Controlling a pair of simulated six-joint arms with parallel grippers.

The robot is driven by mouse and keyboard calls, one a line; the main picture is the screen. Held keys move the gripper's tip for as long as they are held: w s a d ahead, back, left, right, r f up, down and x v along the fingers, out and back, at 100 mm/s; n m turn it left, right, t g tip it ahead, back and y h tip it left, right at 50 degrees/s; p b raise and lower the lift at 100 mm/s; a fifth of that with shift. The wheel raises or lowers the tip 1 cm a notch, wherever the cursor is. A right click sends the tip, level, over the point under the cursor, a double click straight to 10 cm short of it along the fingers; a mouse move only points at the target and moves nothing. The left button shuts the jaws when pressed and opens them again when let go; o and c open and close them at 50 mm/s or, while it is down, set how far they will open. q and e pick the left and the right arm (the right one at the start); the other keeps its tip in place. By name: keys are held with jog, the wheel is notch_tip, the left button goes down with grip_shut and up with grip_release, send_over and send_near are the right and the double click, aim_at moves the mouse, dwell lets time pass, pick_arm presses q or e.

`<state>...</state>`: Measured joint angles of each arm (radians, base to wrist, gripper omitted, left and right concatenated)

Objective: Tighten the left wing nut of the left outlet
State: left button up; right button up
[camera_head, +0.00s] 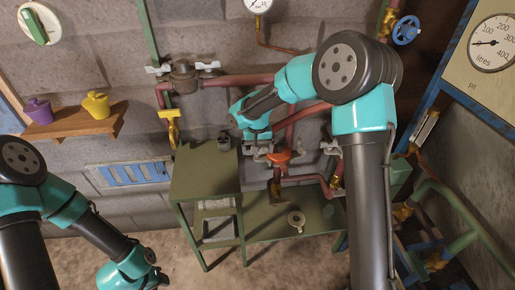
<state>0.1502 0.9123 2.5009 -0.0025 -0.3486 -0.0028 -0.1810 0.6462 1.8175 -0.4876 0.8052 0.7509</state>
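A brown round fitting (182,76) sits on the back wall at the left, with a pale wing nut (157,69) on its left and another (208,65) on its right. An orange fitting (283,158) sits lower in the middle, with grey wing-shaped parts at both sides. I cannot tell which fitting is the left outlet. My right arm reaches across the pipes; its teal wrist is just above the orange fitting's left side, and its fingers cannot be made out. My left arm hangs at the lower left, far from both fittings; its wrist (128,270) shows, its fingers do not.
A green stepped bench (205,172) stands below the pipes, with a small dark object on top. A wooden shelf (78,123) at the left holds purple and yellow cups. A blue-framed gauge board (490,60) and pipes crowd the right. Floor at the lower middle is free.

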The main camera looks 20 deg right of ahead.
jog(key=o, duration=0.6)
jog(key=shift+o, duration=0.2)
notch_tip(320, 180, up, 18)
jog(key=shift+f, duration=0.25)
jog(key=shift+f, duration=0.1)
